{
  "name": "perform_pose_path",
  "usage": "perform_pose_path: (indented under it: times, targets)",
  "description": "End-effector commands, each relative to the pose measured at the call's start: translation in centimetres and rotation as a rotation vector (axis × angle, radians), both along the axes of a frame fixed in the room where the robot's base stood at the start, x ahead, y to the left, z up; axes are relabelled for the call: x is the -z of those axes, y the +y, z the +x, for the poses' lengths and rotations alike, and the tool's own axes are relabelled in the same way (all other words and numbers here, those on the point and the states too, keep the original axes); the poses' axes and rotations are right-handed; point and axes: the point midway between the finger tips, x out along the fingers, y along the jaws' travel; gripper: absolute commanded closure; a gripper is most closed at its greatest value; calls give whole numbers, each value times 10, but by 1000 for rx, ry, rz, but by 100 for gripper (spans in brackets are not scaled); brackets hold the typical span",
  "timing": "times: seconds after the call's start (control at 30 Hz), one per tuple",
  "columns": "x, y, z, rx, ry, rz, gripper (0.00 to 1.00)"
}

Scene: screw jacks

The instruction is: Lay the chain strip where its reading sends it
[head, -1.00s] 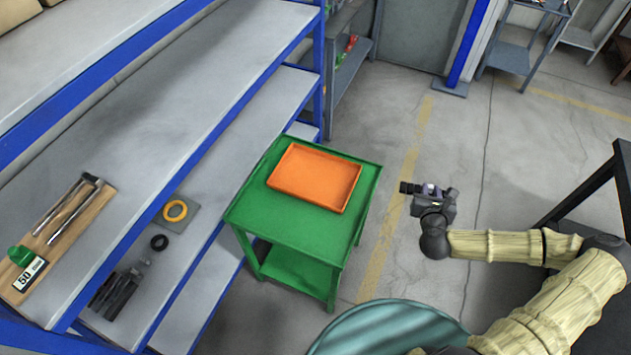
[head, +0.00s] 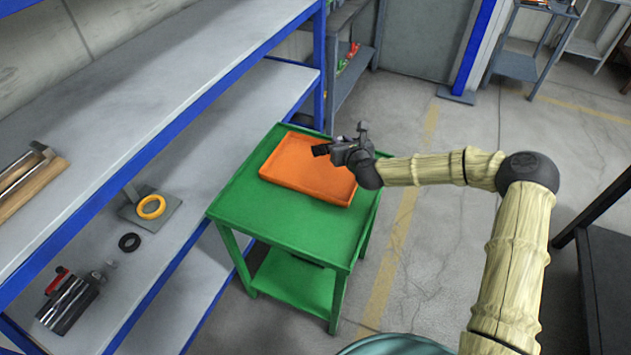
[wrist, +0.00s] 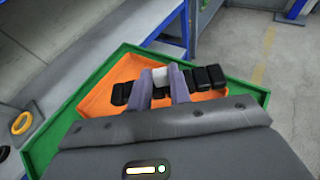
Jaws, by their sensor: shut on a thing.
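My gripper (wrist: 161,88) is shut on the chain strip (wrist: 200,79), a row of black blocks sticking out on both sides of the fingers. A pale block (wrist: 160,76) shows between the fingers; I cannot tell whether it belongs to the strip. In the head view my gripper (head: 345,152) is over the right part of the orange tray (head: 300,178). The strip appears above the tray, and its height is hard to judge. The tray looks empty and sits on a green cart (head: 275,222). No readable reading shows now.
A blue-framed shelf rack (head: 195,120) stands left of the cart. It holds a wooden board with a metal tool (head: 28,180), a yellow ring (head: 151,207), a black ring (head: 129,242) and a dark metal block (head: 70,302). Floor is clear right of the cart.

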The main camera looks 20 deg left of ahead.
Motion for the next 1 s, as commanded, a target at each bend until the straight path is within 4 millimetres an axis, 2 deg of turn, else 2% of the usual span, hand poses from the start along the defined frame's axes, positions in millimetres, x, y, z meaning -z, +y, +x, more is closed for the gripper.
perform_pose_path:
  times: [0.03, 0.1, 0.2, 0.27, 0.67, 1.0]
  targets:
    - [7, 21, -2, -29, -8, 1, 100]
    - [5, 41, -5, -59, -7, 0, 100]
    - [0, 60, -8, -89, -6, 0, 100]
    - [-3, 66, -10, -99, -5, 0, 100]
    - [-1, 68, -11, -103, -1, -1, 100]
    - [53, 68, -11, -102, 0, 0, 100]
